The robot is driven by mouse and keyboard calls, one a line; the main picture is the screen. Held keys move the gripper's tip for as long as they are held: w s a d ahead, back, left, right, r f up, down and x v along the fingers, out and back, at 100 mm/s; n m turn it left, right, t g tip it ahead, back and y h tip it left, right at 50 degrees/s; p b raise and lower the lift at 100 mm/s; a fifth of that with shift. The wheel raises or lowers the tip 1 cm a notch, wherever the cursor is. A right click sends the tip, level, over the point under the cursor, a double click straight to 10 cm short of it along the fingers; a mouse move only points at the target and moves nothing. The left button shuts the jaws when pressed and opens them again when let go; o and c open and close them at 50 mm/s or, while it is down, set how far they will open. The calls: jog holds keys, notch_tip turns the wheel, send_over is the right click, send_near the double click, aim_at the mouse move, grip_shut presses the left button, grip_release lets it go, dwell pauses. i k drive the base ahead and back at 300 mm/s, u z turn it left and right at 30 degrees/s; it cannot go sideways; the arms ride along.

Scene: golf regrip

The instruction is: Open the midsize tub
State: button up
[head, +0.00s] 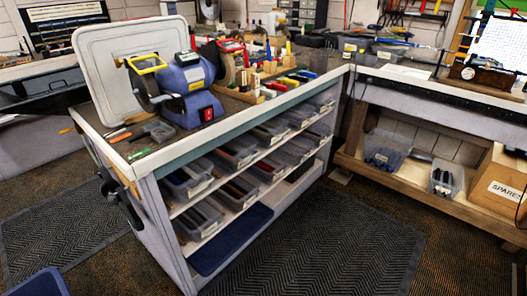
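Several clear plastic tubs are in view, and I cannot tell which is the midsize one. Two stand on the wooden lower shelf of the right bench: a wider tub (384,157) and a smaller tub (444,180) with a white label and dark items. More labelled tubs sit in rows on the shelves under the middle bench, such as a front upper tub (188,181) and a front lower tub (203,219). My gripper is not in view.
The middle bench (165,155) carries a blue bench grinder (190,88) and many tools. A dark clamp (120,200) sticks out from its left end. A cardboard box marked SPARES (500,190) stands at right. Dark mats (345,245) cover clear floor in front.

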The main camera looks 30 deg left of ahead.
aim_at(225, 147)
jog(key=u, duration=0.3)
jog(key=i, duration=0.65)
jog(key=u, duration=0.8)
jog(key=i, duration=0.3)
jog(key=u, duration=0.3)
